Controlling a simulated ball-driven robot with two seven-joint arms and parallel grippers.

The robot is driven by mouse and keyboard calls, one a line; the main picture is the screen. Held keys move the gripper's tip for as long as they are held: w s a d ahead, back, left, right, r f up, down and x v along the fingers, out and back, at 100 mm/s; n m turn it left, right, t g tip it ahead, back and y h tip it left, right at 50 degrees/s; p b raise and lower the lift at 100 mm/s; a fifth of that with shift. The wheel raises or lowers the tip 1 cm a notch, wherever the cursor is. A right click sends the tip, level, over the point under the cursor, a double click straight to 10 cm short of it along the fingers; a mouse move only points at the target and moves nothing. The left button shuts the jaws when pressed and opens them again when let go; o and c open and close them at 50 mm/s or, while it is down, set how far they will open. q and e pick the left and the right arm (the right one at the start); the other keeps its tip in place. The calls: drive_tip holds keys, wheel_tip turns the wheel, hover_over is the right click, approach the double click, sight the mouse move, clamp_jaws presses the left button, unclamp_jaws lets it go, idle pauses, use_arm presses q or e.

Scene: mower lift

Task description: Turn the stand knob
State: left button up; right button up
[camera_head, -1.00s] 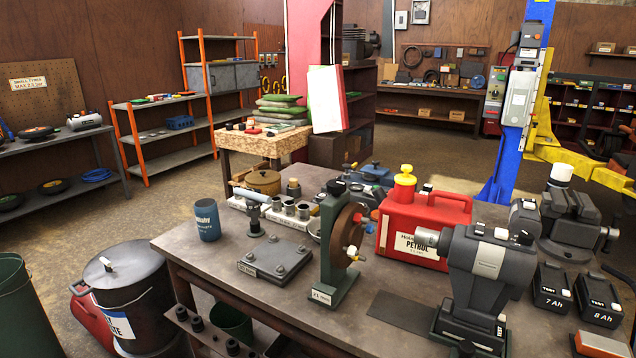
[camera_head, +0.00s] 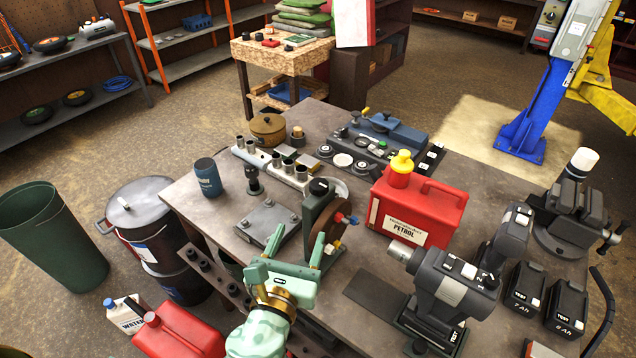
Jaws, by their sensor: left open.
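A dark green upright stand (camera_head: 311,212) on the bench carries a brown disc (camera_head: 329,232). Small knobs show at the disc's right side: a red-and-blue one (camera_head: 345,219) and a whitish one (camera_head: 333,248). A black rounded piece (camera_head: 319,187) sits at the stand's top. I cannot tell which of these is the stand knob. My left gripper (camera_head: 296,247), mint green, comes from the bottom. It is open, with its fingers pointing up the picture, just in front of the stand's lower part, and it hides the stand's foot. I see no contact with any knob. My right gripper is out of view.
A red petrol can (camera_head: 418,212) stands right of the disc. A dark grey machine (camera_head: 450,290) is at front right. A flat plate with bolts (camera_head: 267,224) lies left of the stand. Bins and red cans are on the floor at left.

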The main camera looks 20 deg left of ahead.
sight(316, 190)
use_arm(q)
drive_tip(key=w, duration=0.5)
drive_tip(key=w+p, duration=0.1)
drive_tip(key=w, duration=0.9)
drive_tip(key=shift+w+a+p, duration=0.1)
drive_tip(key=shift+a+p, duration=0.15)
drive_tip(key=shift+p, duration=0.05)
drive_tip(key=c, duration=1)
